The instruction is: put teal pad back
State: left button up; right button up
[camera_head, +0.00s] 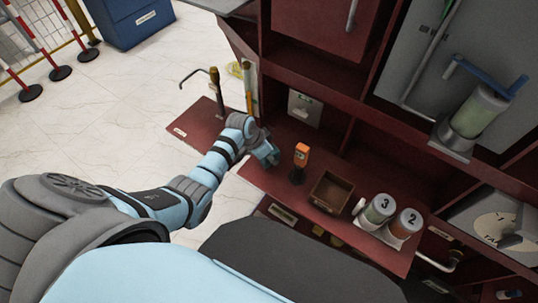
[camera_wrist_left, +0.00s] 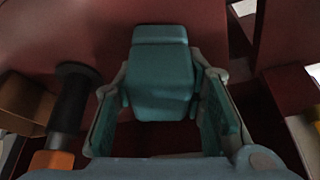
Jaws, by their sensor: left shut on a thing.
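My left arm reaches in from the left in the head view, and my left gripper (camera_head: 267,157) is low over the dark red shelf (camera_head: 248,171). In the left wrist view, a teal pad (camera_wrist_left: 161,80) with a narrower upper end lies between the two fingers of my left gripper (camera_wrist_left: 162,105). The gripper is shut on the pad. The red shelf surface shows beyond it. In the head view the pad is hidden by the gripper or too small to tell. My right gripper is not in view.
Right of my left gripper stand an orange-topped tool (camera_head: 301,155) on a black base, an open brown box (camera_head: 331,191), and canisters marked 3 (camera_head: 379,209) and 2 (camera_head: 406,223). A hooked rod (camera_head: 214,90) rises to the left. A red upright (camera_head: 250,40) stands behind.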

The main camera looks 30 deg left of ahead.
pick_arm(q)
jog(key=o, duration=1.1)
jog(key=p+v, duration=0.4)
jog(key=v, duration=0.8)
jog(key=shift+w+a, duration=0.1)
